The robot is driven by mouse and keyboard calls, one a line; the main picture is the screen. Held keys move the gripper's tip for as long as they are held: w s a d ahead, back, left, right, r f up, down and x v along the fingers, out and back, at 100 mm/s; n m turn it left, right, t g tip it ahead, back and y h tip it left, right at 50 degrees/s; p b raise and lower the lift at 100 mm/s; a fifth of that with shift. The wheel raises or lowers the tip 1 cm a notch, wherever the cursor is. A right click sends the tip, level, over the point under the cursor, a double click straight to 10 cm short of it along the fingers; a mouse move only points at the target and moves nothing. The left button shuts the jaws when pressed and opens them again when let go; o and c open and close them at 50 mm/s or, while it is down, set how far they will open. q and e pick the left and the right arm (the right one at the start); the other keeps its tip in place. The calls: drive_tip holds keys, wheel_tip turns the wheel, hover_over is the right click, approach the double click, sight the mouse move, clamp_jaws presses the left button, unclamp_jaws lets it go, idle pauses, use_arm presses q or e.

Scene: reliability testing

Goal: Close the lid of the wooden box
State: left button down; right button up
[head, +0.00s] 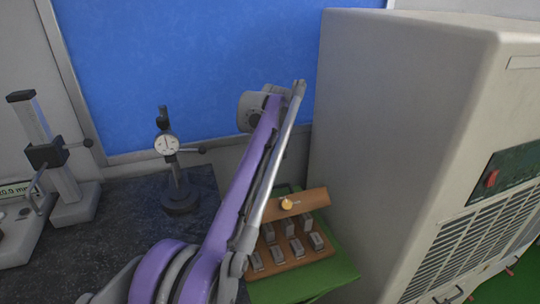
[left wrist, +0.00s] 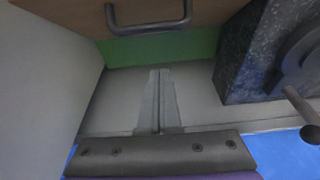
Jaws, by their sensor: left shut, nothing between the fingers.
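The wooden box (head: 276,268) stands on a green surface, holding several small grey metal blocks in its tray. Its lid (head: 310,199) is raised at the back, with a round brass-coloured piece (head: 287,203) on its facing side. In the left wrist view, a wooden panel (left wrist: 230,8), seemingly the lid's outer side, crosses the top with a dark handle (left wrist: 150,28). My left gripper (left wrist: 161,72) is shut and empty, apart from the handle and pointing toward the wooden panel. In the head view my purple left arm covers part of the box's left side; the fingers are hidden. My right gripper is not in view.
A large beige cabinet (head: 400,120) stands close to the box's right. A dark granite plate (head: 110,245) lies left, carrying a dial gauge stand (head: 180,190); another measuring stand (head: 65,180) is further left. A blue panel (head: 200,70) is behind.

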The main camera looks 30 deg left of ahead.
sight(275, 203)
use_arm(q)
drive_tip(key=s+d, duration=0.1)
drive_tip(key=s+d+f, duration=0.1)
drive_tip(key=shift+s+d+f, duration=0.15)
drive_tip(key=shift+d+f, duration=0.05)
drive_tip(key=shift+d, duration=0.1)
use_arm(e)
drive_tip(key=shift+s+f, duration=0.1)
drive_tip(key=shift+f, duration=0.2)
use_arm(q)
drive_tip(key=shift+d, duration=0.15)
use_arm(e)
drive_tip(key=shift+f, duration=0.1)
